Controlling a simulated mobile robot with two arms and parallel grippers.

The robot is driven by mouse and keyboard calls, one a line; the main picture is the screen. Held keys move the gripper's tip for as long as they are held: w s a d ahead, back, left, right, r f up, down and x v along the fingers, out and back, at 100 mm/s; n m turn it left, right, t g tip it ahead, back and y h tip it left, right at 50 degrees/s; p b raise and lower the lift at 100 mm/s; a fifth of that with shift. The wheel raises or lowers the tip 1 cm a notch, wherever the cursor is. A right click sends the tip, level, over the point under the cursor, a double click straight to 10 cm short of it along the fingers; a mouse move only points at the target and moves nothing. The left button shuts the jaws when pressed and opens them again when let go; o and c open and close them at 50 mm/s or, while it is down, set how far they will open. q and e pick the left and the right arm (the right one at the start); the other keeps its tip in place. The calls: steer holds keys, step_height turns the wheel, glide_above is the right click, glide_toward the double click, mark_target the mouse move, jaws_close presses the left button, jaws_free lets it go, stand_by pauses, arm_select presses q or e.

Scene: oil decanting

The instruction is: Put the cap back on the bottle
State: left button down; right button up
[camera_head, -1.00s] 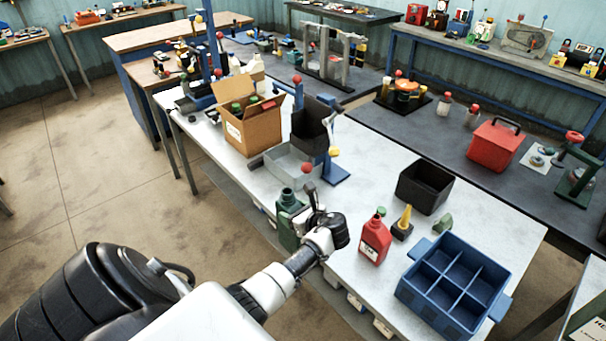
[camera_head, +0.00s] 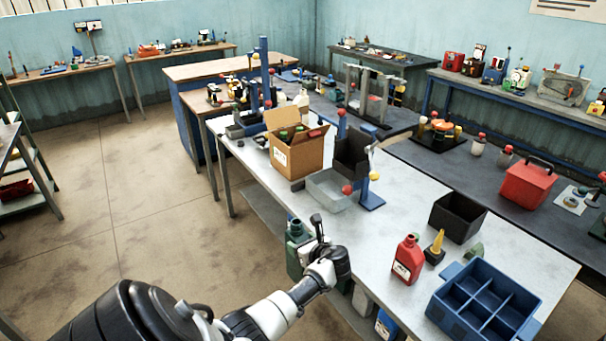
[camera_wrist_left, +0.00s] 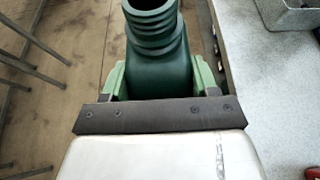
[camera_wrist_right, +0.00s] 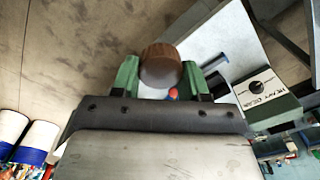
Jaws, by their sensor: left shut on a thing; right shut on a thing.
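The green bottle (camera_head: 296,262) is in my left gripper (camera_head: 308,247), just off the table's near edge. Its ribbed neck is open, with no cap on it, as the left wrist view shows (camera_wrist_left: 158,62). The left gripper's green-padded fingers (camera_wrist_left: 163,80) are shut on the bottle from both sides. A round brown cap (camera_wrist_right: 160,66) is between the fingers of my right gripper (camera_wrist_right: 160,78), which is shut on it. The right gripper is outside the head view. The bottle does not show in the right wrist view.
On the white table (camera_head: 390,205) stand a red bottle (camera_head: 408,262), a blue divided crate (camera_head: 448,312), a black bin (camera_head: 458,218), a grey tray (camera_head: 328,197) and a cardboard box (camera_head: 297,158). Open floor (camera_head: 150,235) lies left of the table.

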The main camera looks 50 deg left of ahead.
arm_select(q)
steer(key=shift+r, duration=0.15)
stand_by(0.3)
